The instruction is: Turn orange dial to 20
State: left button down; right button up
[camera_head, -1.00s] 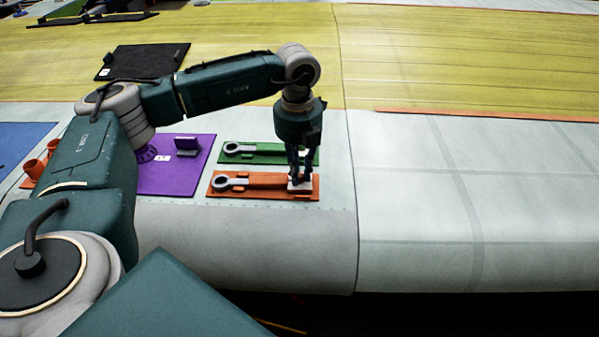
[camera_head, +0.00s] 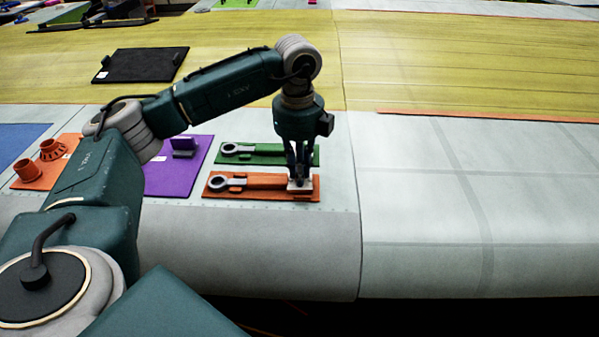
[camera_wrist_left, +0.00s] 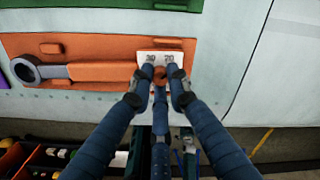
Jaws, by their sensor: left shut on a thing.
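The orange dial (camera_wrist_left: 160,77) shows as a small round knob between my left fingers in the left wrist view. It sits on a white label plate (camera_wrist_left: 148,57) marked "30" on the left and "20" on the right. The plate is at the right end of an orange board (camera_head: 255,192), which also appears in the wrist view (camera_wrist_left: 90,46). My left gripper (camera_head: 299,180) points down at that end, shut on the dial. In the head view the fingers hide the dial, and its exact pointer setting cannot be read. My right gripper is out of view.
A grey ring-ended handle (camera_head: 219,182) lies along the orange board. A green board (camera_head: 262,160) lies just behind, and a purple board (camera_head: 197,172) to the left. Orange cups (camera_head: 27,168) stand further left. The pale wing surface to the right is clear.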

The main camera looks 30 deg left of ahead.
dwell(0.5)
pick_arm(q)
jog(key=c, duration=1.6)
grip_release()
jog(key=shift+c, duration=0.2)
notch_tip(320, 180, up, 12)
jog(key=shift+s, duration=0.15)
